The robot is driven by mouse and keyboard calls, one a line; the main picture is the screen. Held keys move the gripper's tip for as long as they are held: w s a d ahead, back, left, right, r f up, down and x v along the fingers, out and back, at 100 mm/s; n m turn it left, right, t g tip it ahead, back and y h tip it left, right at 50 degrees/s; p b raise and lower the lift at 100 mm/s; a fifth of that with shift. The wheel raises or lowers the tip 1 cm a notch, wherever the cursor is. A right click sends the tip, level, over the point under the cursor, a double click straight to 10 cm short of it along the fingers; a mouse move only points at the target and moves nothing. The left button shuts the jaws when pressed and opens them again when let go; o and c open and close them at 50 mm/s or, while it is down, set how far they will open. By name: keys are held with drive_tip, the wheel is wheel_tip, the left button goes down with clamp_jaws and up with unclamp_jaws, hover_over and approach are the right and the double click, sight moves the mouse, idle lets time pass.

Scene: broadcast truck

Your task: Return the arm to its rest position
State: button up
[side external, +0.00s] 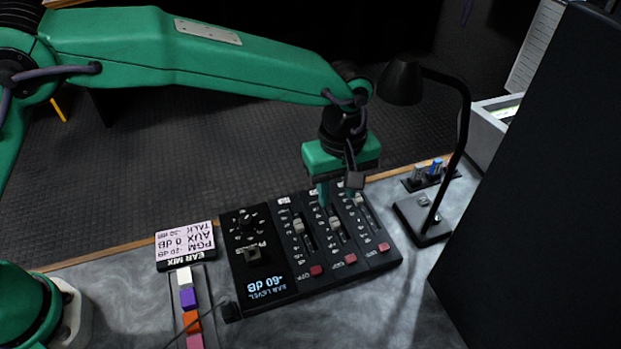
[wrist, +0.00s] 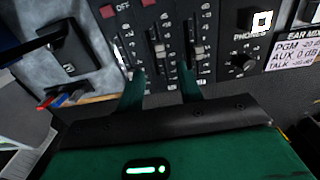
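My gripper (side external: 338,201) is at the end of my green arm, low over the black fader panel (side external: 282,276). In the wrist view its two green fingers (wrist: 161,70) are apart, with nothing held between them. The fingertips are near the panel's upper edge, either side of a fader slot with a pale knob (wrist: 160,48). I cannot tell whether they touch the panel. Another pale knob (side external: 298,226) sits in the left fader slot. The panel display (side external: 262,286) reads "-60 dB" and "EAR LEVEL".
A black desk lamp (side external: 403,82) stands close right of my gripper. A small holder (side external: 432,176) with plugs is behind it. A large dark panel (side external: 545,190) stands at far right.

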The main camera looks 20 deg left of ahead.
drive_tip(key=shift+r, duration=0.2)
drive_tip(key=s+a+r+m+t+h, duration=0.1)
drive_tip(key=s+a+r+m, duration=0.1)
drive_tip(key=a+r, duration=0.7)
drive_tip(key=s+a+r+m+t, duration=0.15)
drive_tip(key=a+r, duration=0.35)
drive_tip(key=a, duration=0.8)
drive_tip(key=s+a+m+t+y, duration=0.1)
drive_tip(key=s+a+m+t, duration=0.2)
drive_tip(key=s+a, duration=1.2)
drive_tip(key=shift+f+m, duration=0.45)
drive_tip(key=shift+m, duration=0.8)
